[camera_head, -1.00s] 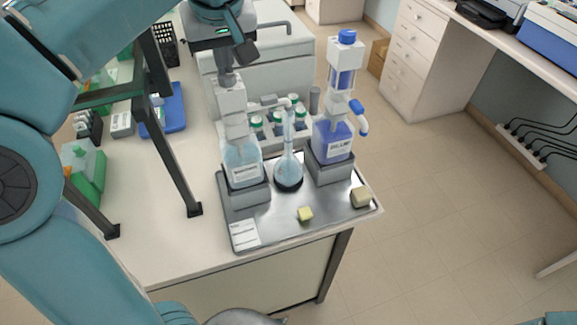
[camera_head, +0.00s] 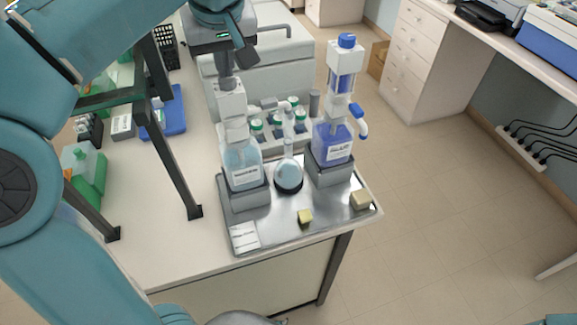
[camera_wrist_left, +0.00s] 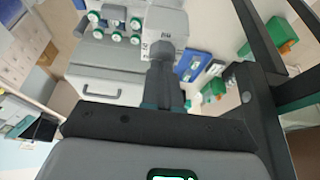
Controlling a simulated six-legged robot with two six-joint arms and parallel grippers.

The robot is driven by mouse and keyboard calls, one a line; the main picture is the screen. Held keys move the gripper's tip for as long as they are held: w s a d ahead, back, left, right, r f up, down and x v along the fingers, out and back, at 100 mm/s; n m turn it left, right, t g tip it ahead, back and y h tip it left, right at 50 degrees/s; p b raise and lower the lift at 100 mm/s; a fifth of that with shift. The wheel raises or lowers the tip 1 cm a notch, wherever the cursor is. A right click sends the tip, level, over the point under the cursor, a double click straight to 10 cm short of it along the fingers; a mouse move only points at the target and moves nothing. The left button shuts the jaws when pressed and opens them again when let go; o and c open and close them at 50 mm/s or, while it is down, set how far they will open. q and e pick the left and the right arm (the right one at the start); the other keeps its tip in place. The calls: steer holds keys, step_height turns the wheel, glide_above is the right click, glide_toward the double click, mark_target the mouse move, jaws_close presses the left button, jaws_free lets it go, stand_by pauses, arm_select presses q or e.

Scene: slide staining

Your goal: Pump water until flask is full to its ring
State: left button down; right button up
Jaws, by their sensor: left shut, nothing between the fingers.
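The flask (camera_head: 288,174) stands upright on a metal tray (camera_head: 276,222), with pale blue liquid in its round bulb. Its narrow neck rises under a spout, and the level against the ring is too small to read. Left of it is a pump bottle (camera_head: 242,166) of pale blue liquid with a white pump head (camera_head: 231,101). My left gripper (camera_head: 227,82) is shut and empty, pointing down at the top of that pump head, seemingly touching it. The wrist view shows its fingers (camera_wrist_left: 163,84) together. My right gripper is not in view.
A bottle of dark blue liquid (camera_head: 333,141) with its own pump stands on the tray's right. Green-capped bottles (camera_head: 278,129) are behind the flask. Two small pale blocks (camera_head: 305,216) (camera_head: 361,200) and a label card lie on the tray. A dark frame stands left.

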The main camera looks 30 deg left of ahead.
arm_select(q)
steer(key=shift+r+p, duration=2.35)
steer(key=shift+r, duration=0.25)
steer(key=shift+f, duration=0.2)
steer(key=shift+f+b, duration=2.25)
steer(key=shift+f, duration=0.4)
step_height(320, 180, up, 6)
steer(key=p, duration=0.5)
steer(key=shift+f, duration=0.2)
steer(key=shift+f, duration=0.3)
